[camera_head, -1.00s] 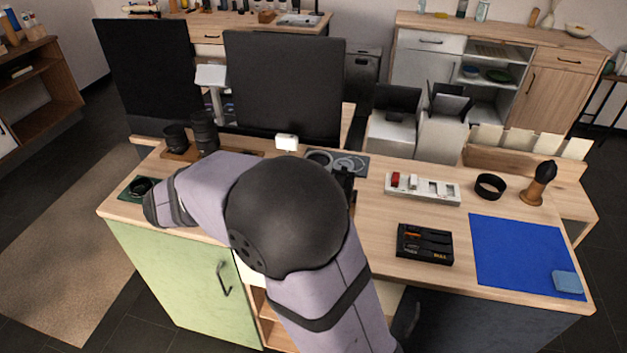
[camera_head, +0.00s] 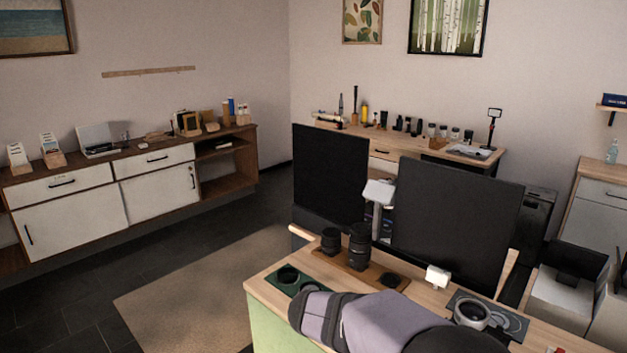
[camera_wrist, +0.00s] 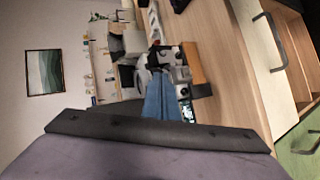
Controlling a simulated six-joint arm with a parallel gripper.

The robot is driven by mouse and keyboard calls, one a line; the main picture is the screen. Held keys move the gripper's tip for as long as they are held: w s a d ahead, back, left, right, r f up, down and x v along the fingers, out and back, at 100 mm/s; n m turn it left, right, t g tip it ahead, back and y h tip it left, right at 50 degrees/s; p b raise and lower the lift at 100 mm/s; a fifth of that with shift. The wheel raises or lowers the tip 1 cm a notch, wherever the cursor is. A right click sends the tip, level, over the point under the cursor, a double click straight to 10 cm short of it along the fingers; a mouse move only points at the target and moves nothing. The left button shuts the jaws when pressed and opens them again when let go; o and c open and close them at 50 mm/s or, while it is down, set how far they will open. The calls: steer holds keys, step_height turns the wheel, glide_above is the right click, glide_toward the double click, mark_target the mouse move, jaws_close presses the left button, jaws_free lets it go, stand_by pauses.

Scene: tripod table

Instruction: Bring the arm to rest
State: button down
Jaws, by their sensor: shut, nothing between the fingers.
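My arm's purple and dark links (camera_head: 365,320) show at the bottom of the head view, lying low over the front of the wooden table (camera_head: 262,290). My gripper does not show in the head view. In the wrist view, a purple link with a dark edge band (camera_wrist: 150,132) fills the bottom, and no fingers are visible. No object is seen held.
A dark green mat (camera_head: 316,288) and black lenses (camera_head: 358,246) on a wooden tray stand just beyond my arm. A grey ring (camera_head: 470,313) lies to the right. Two tall black panels (camera_head: 455,220) rise behind. The floor to the left is open.

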steer(key=s+a+f+n+g+y, duration=0.1)
steer(key=s+a+f+n+y, duration=0.2)
steer(key=s+a+f+y, duration=0.4)
steer(key=s+a+f+n+g+y, duration=0.1)
steer(key=s+a+f+n+y, duration=0.25)
steer(key=f, duration=0.65)
steer(key=s+a+r+m+y+p, duration=0.2)
steer(key=s+r+m+p, duration=0.1)
steer(key=s+m+p, duration=0.25)
steer(key=shift+m, duration=0.8)
steer(key=d+r, duration=0.1)
steer(key=d+r+p, duration=0.1)
steer(key=r, duration=0.1)
steer(key=d+r, duration=0.1)
steer(key=shift+w+d+r+p, duration=0.3)
steer(key=shift+d, duration=0.05)
